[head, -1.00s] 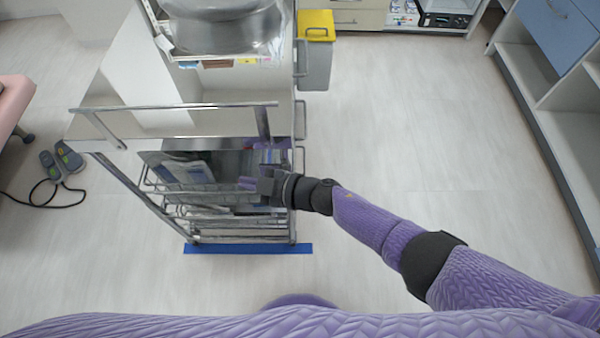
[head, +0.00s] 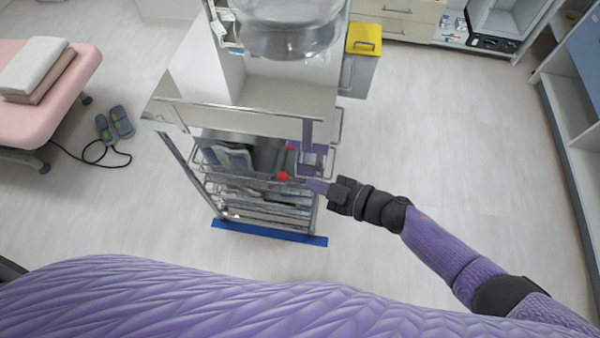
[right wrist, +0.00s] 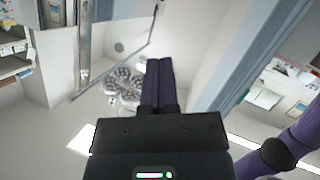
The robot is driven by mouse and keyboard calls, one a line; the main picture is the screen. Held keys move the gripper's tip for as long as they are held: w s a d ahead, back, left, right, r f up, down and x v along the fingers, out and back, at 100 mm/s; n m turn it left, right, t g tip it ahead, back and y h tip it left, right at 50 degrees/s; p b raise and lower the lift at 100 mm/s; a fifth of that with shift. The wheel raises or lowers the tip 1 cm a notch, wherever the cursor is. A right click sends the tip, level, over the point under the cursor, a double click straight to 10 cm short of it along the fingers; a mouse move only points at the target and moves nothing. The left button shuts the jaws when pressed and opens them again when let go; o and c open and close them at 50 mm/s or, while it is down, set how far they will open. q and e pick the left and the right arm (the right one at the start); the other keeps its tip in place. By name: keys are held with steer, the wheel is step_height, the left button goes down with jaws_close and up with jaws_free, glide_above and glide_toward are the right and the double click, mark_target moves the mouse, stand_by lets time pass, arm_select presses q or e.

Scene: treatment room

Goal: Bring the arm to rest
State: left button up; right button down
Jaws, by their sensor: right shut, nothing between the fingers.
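My right arm comes in from the right in the head view. Its right gripper (head: 312,186) is beside the front right of the metal cart (head: 326,170), near the wire basket (head: 240,178). The right wrist view shows the purple fingers (right wrist: 159,88) together with nothing between them. In the head view I cannot tell whether the gripper touches the cart. My left gripper is not in view.
A blue floor strip (head: 268,233) lies at the cart's foot. A yellow-lidded bin (head: 360,62) stands at its right. A pink couch (head: 60,95) and a foot pedal (head: 112,125) are at left. Shelves (head: 570,130) line the right. Open floor lies between cart and shelves.

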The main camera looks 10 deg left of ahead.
steer(key=shift+s+d+r, duration=0.15)
steer(key=shift+d, duration=0.15)
